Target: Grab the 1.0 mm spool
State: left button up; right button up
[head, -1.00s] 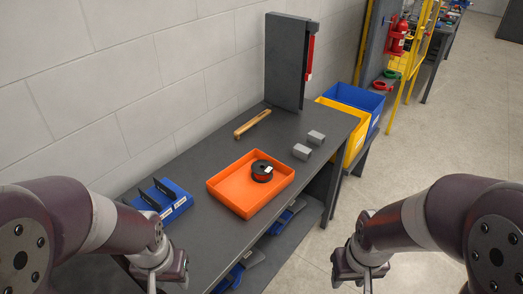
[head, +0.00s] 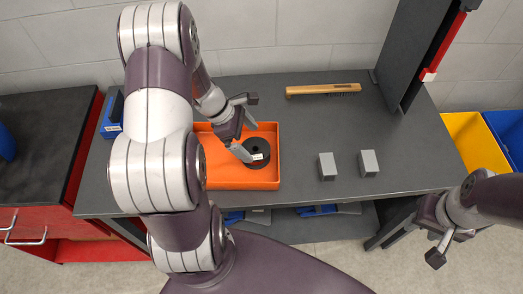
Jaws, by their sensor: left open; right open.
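A dark spool (head: 262,161) with a small white label lies in the orange tray (head: 225,183) on the grey workbench. The label is too small to read. My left gripper (head: 248,140) is open over the tray, with one finger at the spool's left side. I cannot tell whether that finger touches the spool. My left arm covers the left part of the tray. My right gripper (head: 436,247) is open and empty, in front of the bench's right end.
Two grey blocks (head: 327,167) (head: 369,163) stand right of the tray. A wooden-handled tool (head: 323,89) lies at the back. A dark upright panel (head: 412,50) stands at the back right. Yellow (head: 474,143) and blue (head: 508,133) bins are beyond the bench's right end.

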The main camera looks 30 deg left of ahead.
aim_at(255, 148)
pick_arm(q)
jog(key=shift+f, duration=0.45)
jog(key=shift+d+f+p, duration=0.2)
jog(key=shift+f+p, duration=0.25)
jog(key=shift+f, duration=0.7)
jog(key=shift+w+d+f, duration=0.25)
jog(key=shift+d+f, duration=0.1)
jog(key=shift+f, duration=0.15)
jog(key=shift+w+d+f, duration=0.2)
jog(key=shift+d+f, duration=0.15)
jog(key=shift+f, duration=0.1)
jog(key=shift+w+d, duration=0.1)
jog(key=shift+d, duration=0.1)
jog(key=shift+a, duration=0.2)
jog(key=c, duration=0.8)
jog(key=shift+s, duration=0.2)
jog(key=c, duration=0.5)
jog(key=shift+w, duration=0.15)
pick_arm(e)
jog(key=shift+s+a+r, duration=0.3)
jog(key=shift+a+r, duration=0.25)
jog(key=shift+a, duration=0.1)
